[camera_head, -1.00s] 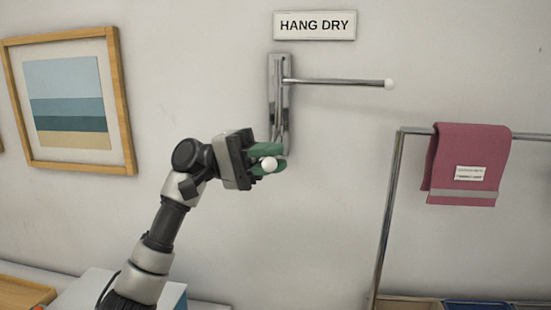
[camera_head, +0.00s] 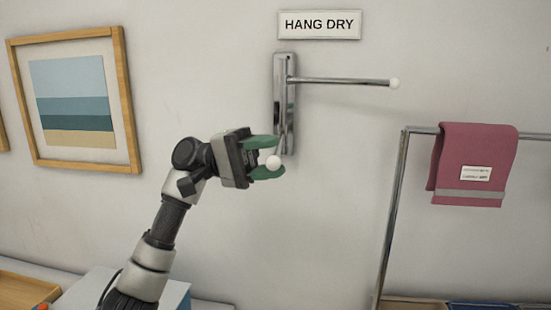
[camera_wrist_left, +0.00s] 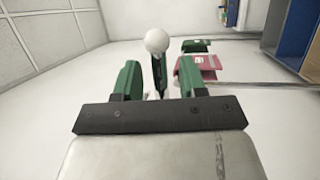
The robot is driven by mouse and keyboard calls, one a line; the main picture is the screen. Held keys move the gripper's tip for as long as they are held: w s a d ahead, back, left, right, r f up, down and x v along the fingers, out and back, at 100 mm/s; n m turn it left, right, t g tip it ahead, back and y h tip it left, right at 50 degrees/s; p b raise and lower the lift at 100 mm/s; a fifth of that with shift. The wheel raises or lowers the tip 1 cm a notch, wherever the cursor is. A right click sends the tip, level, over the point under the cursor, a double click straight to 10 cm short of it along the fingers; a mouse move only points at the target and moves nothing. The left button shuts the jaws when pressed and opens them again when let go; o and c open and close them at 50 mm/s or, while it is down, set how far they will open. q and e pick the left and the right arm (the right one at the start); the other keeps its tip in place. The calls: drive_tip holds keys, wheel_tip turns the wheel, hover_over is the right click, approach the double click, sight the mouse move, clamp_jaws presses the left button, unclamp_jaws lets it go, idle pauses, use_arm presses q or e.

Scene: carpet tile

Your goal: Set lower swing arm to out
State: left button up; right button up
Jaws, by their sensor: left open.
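The lower swing arm is a thin metal rod with a white ball tip (camera_head: 273,162), low on a chrome wall bracket (camera_head: 284,120). It points out from the wall toward the camera, so the rod is strongly foreshortened. My left gripper (camera_head: 265,157) has green fingers, open above and below the ball in the head view. In the left wrist view the white ball (camera_wrist_left: 157,40) shows beyond and between the spread fingers (camera_wrist_left: 158,78), with a gap to each side. The upper swing arm (camera_head: 340,81) reaches right along the wall. My right gripper is out of view.
A HANG DRY sign (camera_head: 319,25) is above the bracket. A framed picture (camera_head: 76,100) hangs at left. At right, a metal rail (camera_head: 395,200) carries a red towel (camera_head: 470,165). The wall between bracket and rail is clear below the upper arm.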

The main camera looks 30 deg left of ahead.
use_arm(q)
drive_tip(key=a+f+b, duration=0.1)
drive_tip(key=a, duration=0.8)
drive_tip(key=shift+s+a+f, duration=0.15)
drive_tip(key=shift+s+f, duration=0.05)
drive_tip(key=shift+f, duration=0.2)
